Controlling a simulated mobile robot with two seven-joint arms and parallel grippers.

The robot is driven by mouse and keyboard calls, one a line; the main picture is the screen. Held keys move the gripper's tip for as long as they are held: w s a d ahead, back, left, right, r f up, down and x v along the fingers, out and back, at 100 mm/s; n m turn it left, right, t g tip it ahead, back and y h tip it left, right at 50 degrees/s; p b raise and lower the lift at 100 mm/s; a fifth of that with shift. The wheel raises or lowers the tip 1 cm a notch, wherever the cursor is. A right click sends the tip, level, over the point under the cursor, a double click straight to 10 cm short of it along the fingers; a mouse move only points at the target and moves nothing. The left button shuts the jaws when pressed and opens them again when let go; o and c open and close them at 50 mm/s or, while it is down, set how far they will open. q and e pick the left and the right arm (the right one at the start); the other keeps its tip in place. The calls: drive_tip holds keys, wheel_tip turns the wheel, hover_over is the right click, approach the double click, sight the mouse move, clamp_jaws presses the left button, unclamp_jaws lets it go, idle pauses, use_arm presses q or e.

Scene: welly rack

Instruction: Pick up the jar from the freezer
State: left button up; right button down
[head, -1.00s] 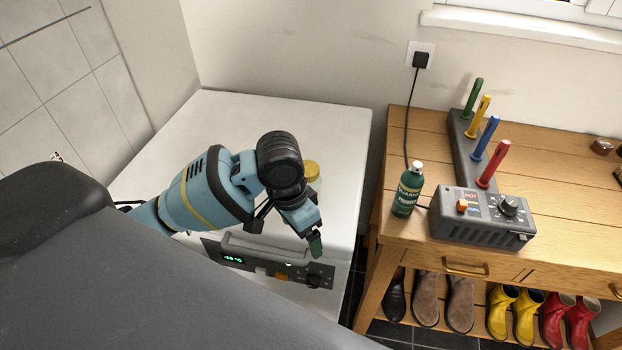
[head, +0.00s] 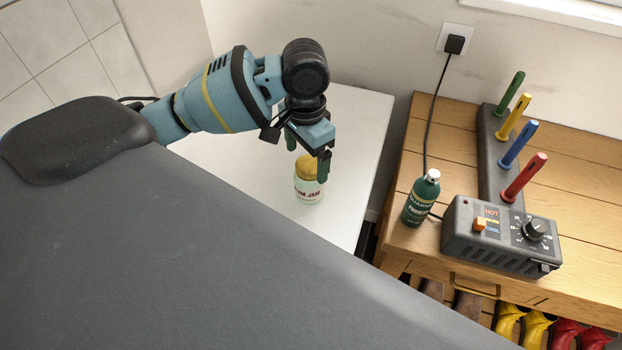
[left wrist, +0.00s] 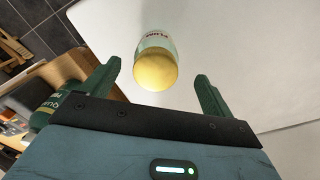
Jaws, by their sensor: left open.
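The jar (head: 309,188) has a yellow lid and a pale label reading plum jam. It stands upright on the white freezer top (head: 348,215). My left gripper (head: 307,160) is open above and just behind the jar in the head view, its fingers pointing down. In the left wrist view the jar (left wrist: 155,60) lies ahead, between the lines of the two open fingers (left wrist: 155,88), with its lid toward me. No finger visibly grips it. My right gripper is not in view.
Right of the freezer is a wooden bench (head: 575,195) with a green spray can (head: 421,199), a grey heater box (head: 500,238) and several coloured upright pegs. A black cable (head: 430,110) runs down from the wall socket. The freezer top around the jar is clear.

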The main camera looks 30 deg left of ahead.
sight(309, 164)
use_arm(q)
drive_tip(key=shift+w+d+f, duration=0.1)
drive_tip(key=shift+d+f, duration=0.05)
drive_tip(key=shift+f, duration=1.2)
drive_tip(key=shift+d+f, duration=0.1)
drive_tip(key=shift+f, duration=1.2)
drive_tip(key=c, duration=1.2)
